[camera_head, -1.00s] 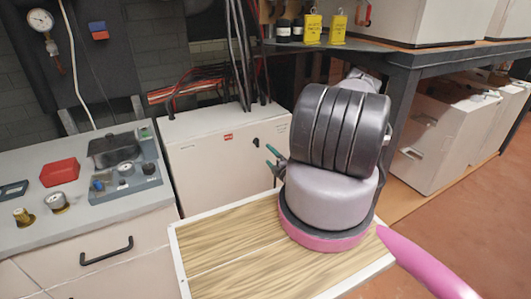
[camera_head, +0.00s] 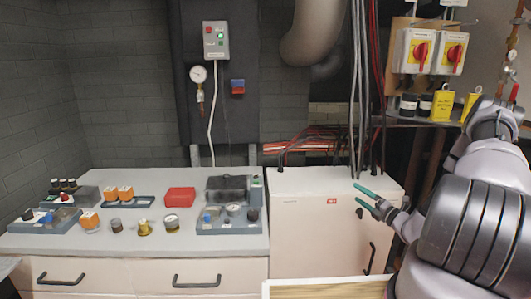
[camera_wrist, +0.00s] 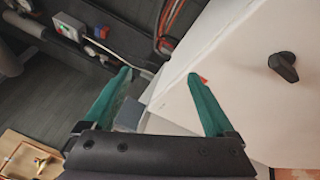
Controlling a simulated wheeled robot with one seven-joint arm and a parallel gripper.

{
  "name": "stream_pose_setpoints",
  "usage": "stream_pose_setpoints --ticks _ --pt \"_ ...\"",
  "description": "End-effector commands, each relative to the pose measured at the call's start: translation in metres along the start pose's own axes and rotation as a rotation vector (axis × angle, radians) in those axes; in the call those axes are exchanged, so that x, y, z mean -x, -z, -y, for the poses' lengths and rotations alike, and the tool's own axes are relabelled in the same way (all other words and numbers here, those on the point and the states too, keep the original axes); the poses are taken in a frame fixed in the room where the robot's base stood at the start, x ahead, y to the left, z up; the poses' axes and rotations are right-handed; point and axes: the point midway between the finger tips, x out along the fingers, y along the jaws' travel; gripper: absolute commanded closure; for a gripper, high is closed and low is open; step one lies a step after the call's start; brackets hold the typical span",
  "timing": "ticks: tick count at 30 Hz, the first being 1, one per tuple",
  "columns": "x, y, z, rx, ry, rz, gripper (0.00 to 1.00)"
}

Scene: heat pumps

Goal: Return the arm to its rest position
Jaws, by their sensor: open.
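My gripper (camera_head: 367,198) is in the right half of the head view, in front of the white cabinet (camera_head: 310,215). Its two green fingers stand apart with nothing between them. My arm is bent at the right edge of the head view. In the wrist view my gripper (camera_wrist: 158,80) also shows open and empty. The white cabinet's side and its black knob (camera_wrist: 283,66) lie to the right in that view. I cannot tell the exact gap between fingers and cabinet.
A counter (camera_head: 120,242) on the left carries a red box (camera_head: 180,197), a grey tray (camera_head: 229,226) of parts and several small fittings. A wall panel with a gauge (camera_head: 198,74) is behind. Two red-knobbed switches hang at upper right, above yellow padlock tags (camera_head: 442,106). A wooden board (camera_head: 330,289) is at the bottom.

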Motion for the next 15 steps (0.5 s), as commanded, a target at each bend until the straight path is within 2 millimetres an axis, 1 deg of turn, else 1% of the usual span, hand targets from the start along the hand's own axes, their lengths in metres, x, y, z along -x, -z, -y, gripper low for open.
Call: stream_pose_setpoints --ticks 1,2,3,5,6,10,12,14,15 --pt "-0.013 -0.001 -0.031 0.086 -0.038 -0.086 0.10" --pt "-0.018 0.001 -0.046 0.134 -0.058 -0.136 0.10" --pt "-0.024 0.004 -0.067 0.197 -0.087 -0.200 0.10" --pt "-0.031 0.010 -0.097 0.293 -0.128 -0.296 0.10" --pt "-0.035 0.015 -0.117 0.360 -0.156 -0.357 0.10" --pt "-0.039 0.033 -0.176 0.577 -0.245 -0.552 0.10" --pt "-0.037 0.042 -0.206 0.697 -0.292 -0.651 0.10" --pt "-0.033 0.051 -0.230 0.802 -0.333 -0.734 0.10" --pt "-0.030 0.057 -0.245 0.873 -0.360 -0.787 0.10"
